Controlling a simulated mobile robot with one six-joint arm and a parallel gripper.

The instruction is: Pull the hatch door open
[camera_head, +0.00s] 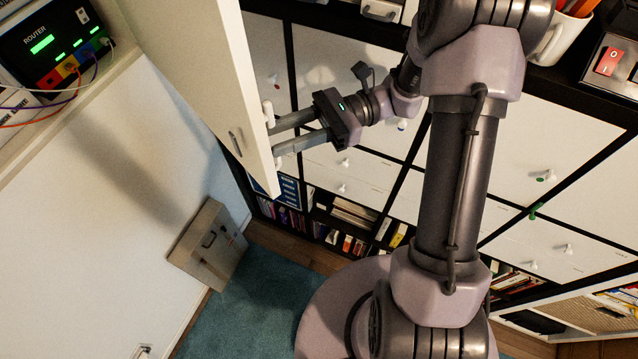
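A tall white door panel (205,70) stands out at the upper left, seen at a steep angle, with a dark handle (235,143) near its edge. It looks like the hatch door, though I cannot be sure. My gripper (268,137) is at this panel's right edge. Its two grey fingers are spread apart, with white pieces at their ends, one above the other. Nothing shows between them. Whether the tips touch the panel is unclear. A small beige hatch-like panel (199,268) with a dark handle is low on the left, by the white wall.
Behind my arm stands a dark-framed shelf with white doors (345,165) and books (350,212) below. A router (45,45) with cables is at upper left. A white mug (560,38) and a red switch (607,61) are at upper right. Teal carpet (245,305) is clear at lower left.

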